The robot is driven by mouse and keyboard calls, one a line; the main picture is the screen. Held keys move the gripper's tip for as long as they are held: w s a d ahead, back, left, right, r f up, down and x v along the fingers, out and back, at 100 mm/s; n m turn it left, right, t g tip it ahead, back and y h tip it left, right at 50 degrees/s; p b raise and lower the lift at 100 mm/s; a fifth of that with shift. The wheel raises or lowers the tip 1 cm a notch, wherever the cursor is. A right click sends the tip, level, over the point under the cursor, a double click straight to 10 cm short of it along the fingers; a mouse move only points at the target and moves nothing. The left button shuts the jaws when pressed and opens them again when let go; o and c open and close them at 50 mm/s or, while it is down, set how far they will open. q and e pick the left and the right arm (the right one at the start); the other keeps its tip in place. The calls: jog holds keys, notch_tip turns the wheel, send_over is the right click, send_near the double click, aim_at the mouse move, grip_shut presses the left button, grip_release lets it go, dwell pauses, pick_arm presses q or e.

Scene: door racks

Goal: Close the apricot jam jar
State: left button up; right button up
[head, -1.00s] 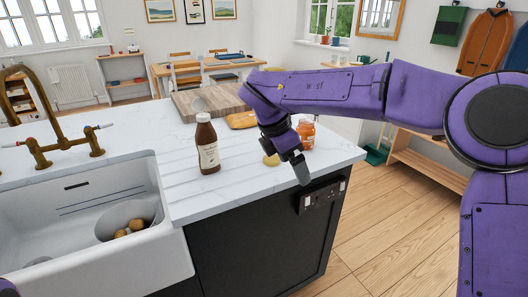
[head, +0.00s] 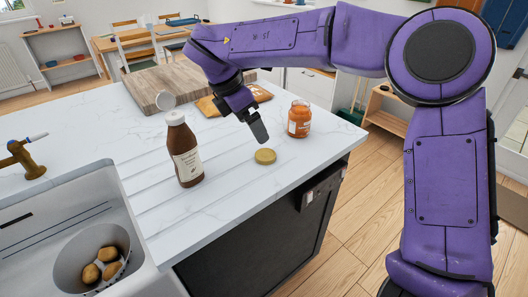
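The apricot jam jar (head: 299,119) stands upright and open-topped on the white counter, orange inside with a pale label. A round gold lid (head: 265,156) lies flat on the counter, in front and to the left of the jar. My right gripper (head: 259,132) hangs just above and behind the lid, left of the jar, apart from both. Its fingers overlap in this view, so their opening cannot be told. My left gripper is not in view.
A brown sauce bottle (head: 184,150) stands to the left of the lid. A wooden board (head: 160,90) and an orange packet (head: 222,104) lie behind. The sink (head: 45,235) with a bowl of potatoes (head: 95,262) is at left. The counter's right edge is close to the jar.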

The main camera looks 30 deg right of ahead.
send_near(265, 155)
jog(key=shift+x, duration=1.15)
jog(key=shift+s+d, duration=0.1)
jog(key=shift+d, duration=0.2)
jog(key=shift+a+f, duration=0.1)
jog(key=p+x, duration=0.1)
jog(key=x, duration=0.3)
jog(key=shift+f+p, duration=0.25)
jog(key=shift+p, duration=0.1)
jog(key=shift+f, duration=0.4)
jog(key=c, duration=1.1)
